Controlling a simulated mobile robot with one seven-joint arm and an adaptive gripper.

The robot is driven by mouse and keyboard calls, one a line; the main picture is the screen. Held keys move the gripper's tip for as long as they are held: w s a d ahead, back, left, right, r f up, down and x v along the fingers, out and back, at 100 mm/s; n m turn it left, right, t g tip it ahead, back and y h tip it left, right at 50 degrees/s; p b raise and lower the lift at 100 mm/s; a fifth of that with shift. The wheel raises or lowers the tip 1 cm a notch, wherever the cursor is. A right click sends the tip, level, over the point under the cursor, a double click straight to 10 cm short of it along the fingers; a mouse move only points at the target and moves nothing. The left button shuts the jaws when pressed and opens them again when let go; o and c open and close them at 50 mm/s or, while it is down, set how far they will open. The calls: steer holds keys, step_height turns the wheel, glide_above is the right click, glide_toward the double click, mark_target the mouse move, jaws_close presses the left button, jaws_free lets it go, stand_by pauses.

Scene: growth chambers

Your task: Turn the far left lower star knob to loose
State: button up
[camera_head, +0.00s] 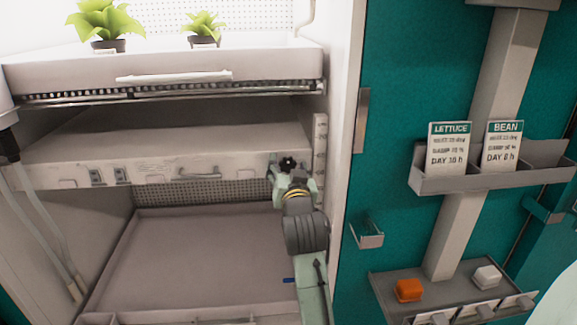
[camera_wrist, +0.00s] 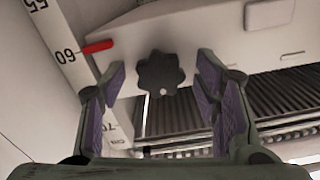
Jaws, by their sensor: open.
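A black star knob (camera_head: 288,163) is at the right end of the front of the middle shelf in the head view. In the wrist view the same star knob (camera_wrist: 160,74) faces me, with a small pale dot near its lower edge. My gripper (camera_head: 291,177) is in front of it. In the wrist view my gripper (camera_wrist: 162,72) is open, with one purple-padded finger on each side of the knob. Gaps show between the knob and both fingers, so it is not gripped. I cannot tell how deep the fingers reach around it.
A numbered upright scale (camera_wrist: 66,55) stands beside the knob, with a red pointer (camera_wrist: 97,46) near 60. The upper shelf (camera_head: 200,68) holds two potted plants. A lower tray (camera_head: 205,250) lies beneath. A teal wall with card holder (camera_head: 490,178) is at right.

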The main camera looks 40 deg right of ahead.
steer(key=shift+c, duration=0.5)
steer(key=c, duration=1)
